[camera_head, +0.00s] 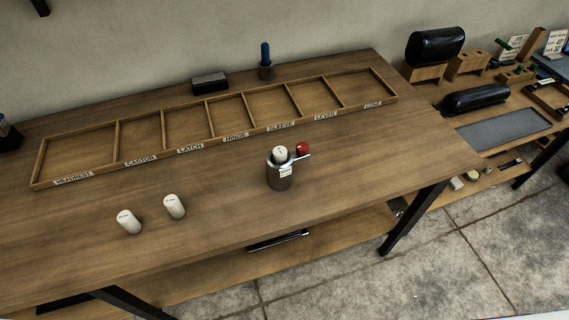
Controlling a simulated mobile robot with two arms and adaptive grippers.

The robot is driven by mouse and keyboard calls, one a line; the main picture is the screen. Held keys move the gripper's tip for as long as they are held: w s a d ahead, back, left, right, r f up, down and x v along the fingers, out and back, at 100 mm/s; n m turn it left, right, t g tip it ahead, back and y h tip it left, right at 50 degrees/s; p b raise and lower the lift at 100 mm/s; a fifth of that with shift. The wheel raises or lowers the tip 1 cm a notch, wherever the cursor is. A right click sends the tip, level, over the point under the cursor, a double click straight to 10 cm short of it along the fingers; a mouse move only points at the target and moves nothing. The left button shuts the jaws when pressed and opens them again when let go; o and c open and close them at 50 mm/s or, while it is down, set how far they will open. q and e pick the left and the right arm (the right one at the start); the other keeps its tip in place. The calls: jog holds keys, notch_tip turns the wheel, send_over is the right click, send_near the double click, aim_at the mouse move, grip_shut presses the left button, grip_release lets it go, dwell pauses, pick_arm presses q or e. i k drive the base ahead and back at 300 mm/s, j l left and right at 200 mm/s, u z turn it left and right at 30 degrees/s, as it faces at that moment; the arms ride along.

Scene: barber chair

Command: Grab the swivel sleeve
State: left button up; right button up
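A grey-brown metal cylinder (279,178) stands upright on the wooden table, right of the middle. A white round piece (280,154) sits in its top, and a silver lever and a red knob (302,148) are at its right side. Two white cylinders with small dark markings stand to the left, one nearer (129,222) and one a little farther right (174,206). I cannot tell for certain which of these is the swivel sleeve. A compartment labelled SLEEVE (281,126) in the tray is empty. Neither of my grippers is in view.
The long wooden tray (110,167) with labelled, empty compartments lies behind these pieces. A dark block (209,82) and a blue-handled tool in a holder (265,62) stand behind it. A second workbench with black cushions (475,98) is at right. The table front is largely clear.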

aim_at(280, 176)
jog(key=k+j+u, duration=0.1)
jog(key=j, duration=0.2)
jog(key=k+j+u, duration=0.1)
jog(key=j, duration=0.25)
jog(key=k+j, duration=0.25)
jog(key=k+j+u, duration=0.15)
jog(key=j, duration=0.25)
jog(key=j+u, duration=0.1)
jog(key=j, duration=0.25)
jog(key=k, duration=0.05)
